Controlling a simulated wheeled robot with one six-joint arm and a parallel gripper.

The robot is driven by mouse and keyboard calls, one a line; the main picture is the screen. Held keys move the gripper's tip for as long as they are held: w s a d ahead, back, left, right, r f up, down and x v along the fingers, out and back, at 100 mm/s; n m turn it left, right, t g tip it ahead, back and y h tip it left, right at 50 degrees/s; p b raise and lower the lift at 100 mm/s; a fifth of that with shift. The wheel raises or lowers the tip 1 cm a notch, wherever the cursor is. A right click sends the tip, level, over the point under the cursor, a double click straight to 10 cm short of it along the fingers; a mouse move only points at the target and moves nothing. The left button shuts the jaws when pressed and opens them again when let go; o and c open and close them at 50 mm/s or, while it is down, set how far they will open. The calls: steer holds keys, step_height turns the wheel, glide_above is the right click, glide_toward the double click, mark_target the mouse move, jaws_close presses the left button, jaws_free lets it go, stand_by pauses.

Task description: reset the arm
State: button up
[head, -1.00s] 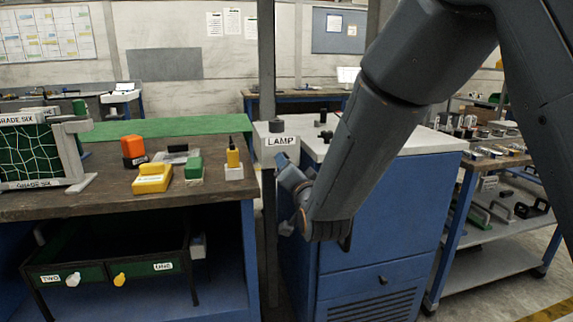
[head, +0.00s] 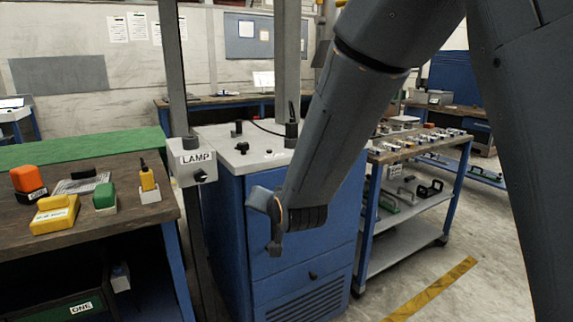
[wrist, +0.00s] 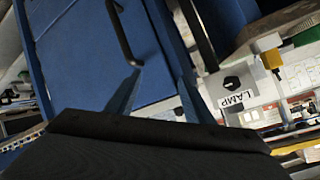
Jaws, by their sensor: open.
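My gripper (wrist: 158,78) shows in the wrist view as two blue fingers spread apart, with nothing between them. They are in front of a blue cabinet (wrist: 85,60) with a dark bar handle (wrist: 122,35). In the head view my arm reaches down in front of the same cabinet (head: 245,215), and the fingers cannot be made out there. No thing marked as the arm to reset can be identified. A grey box labelled LAMP (head: 192,160), with a dark knob, is on a post left of the cabinet. It also shows in the wrist view (wrist: 238,88), right of the fingers.
A wooden bench (head: 100,220) at left holds an orange block (head: 28,178), a yellow block (head: 55,213), a green block (head: 104,196) and a yellow piece (head: 147,180). A shelf cart (head: 415,230) stands right of the cabinet. Floor at right (head: 470,240) is clear.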

steer(key=s+d+f+g+h+p, duration=0.1)
steer(key=s+d+g+h+p, duration=0.15)
steer(key=s+d, duration=0.4)
steer(key=s+d+f+g+h+p, duration=0.1)
steer(key=s+d+g, duration=0.25)
steer(key=d, duration=0.55)
steer(key=s+d+n+g+p, duration=0.1)
steer(key=s+d+g, duration=0.1)
steer(key=s+d, duration=0.3)
steer(key=s+d+g+h+p, duration=0.1)
steer(key=s+d, duration=0.5)
steer(key=s, duration=0.8)
steer(key=shift+r+n+g+p, duration=0.45)
steer(key=shift+g+p, duration=0.15)
steer(key=shift+g, duration=0.6)
steer(key=shift+s, duration=0.1)
